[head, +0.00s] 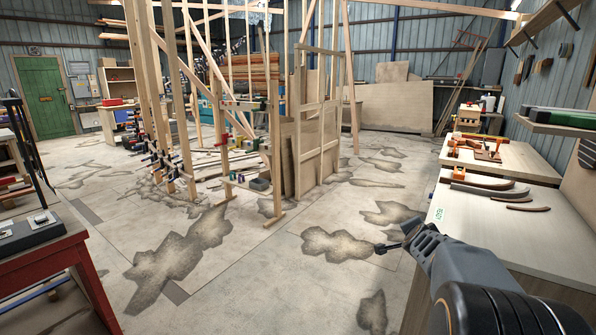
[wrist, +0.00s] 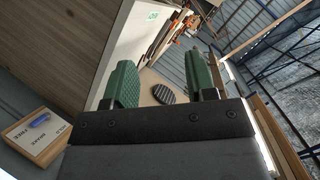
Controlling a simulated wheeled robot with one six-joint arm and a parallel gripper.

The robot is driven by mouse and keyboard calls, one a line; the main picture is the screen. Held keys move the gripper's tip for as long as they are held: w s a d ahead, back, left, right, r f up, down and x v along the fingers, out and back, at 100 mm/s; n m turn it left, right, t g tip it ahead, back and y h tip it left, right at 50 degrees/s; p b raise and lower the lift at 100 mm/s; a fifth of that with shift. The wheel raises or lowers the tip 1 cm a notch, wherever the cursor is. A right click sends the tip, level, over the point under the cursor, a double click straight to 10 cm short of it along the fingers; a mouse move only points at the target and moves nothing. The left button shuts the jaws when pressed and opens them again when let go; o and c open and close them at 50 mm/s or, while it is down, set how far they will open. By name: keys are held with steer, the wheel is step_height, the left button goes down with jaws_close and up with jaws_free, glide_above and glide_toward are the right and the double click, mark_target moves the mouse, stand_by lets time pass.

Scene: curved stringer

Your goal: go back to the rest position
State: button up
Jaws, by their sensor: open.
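My gripper (head: 388,246) is at the end of my grey arm, low in the right half of the head view. It is beside the left edge of the white-topped bench (head: 470,228), over the concrete floor. In the wrist view my gripper (wrist: 162,72) shows two green fingers standing well apart. Nothing is held between them. The wrist view is tilted. Curved wooden strips (head: 484,190) lie on the bench, clear of my gripper.
A second bench (head: 520,160) with orange clamps stands behind. A wall shelf (head: 556,127) is at the right. A red table (head: 40,250) is at the left, and timber framing (head: 300,130) stands mid-room. The stained floor (head: 250,290) between is open. A wooden sign board (wrist: 38,135) shows in the wrist view.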

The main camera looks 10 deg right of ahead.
steer(key=s+a+r+n+y+p, duration=0.1)
steer(key=a+r+n+y+p, duration=0.15)
steer(key=a, duration=0.45)
steer(key=s+a+r+n+y+p, duration=0.1)
steer(key=a+r+n+y+p, duration=0.2)
steer(key=a, duration=0.4)
steer(key=s+a+r+n+g+y+p, duration=0.1)
steer(key=s+a+n+g+p, duration=0.2)
steer(key=s+a+n, duration=0.3)
steer(key=s+a+r+n+g+p, duration=0.1)
steer(key=s+a+n+g+p, duration=0.3)
steer(key=s+a, duration=0.4)
steer(key=s+n+p, duration=0.1)
steer(key=s+n, duration=0.1)
steer(key=s, duration=0.2)
steer(key=shift+s+a+y, duration=0.35)
steer(key=shift+c, duration=0.8)
steer(key=shift+a, duration=0.1)
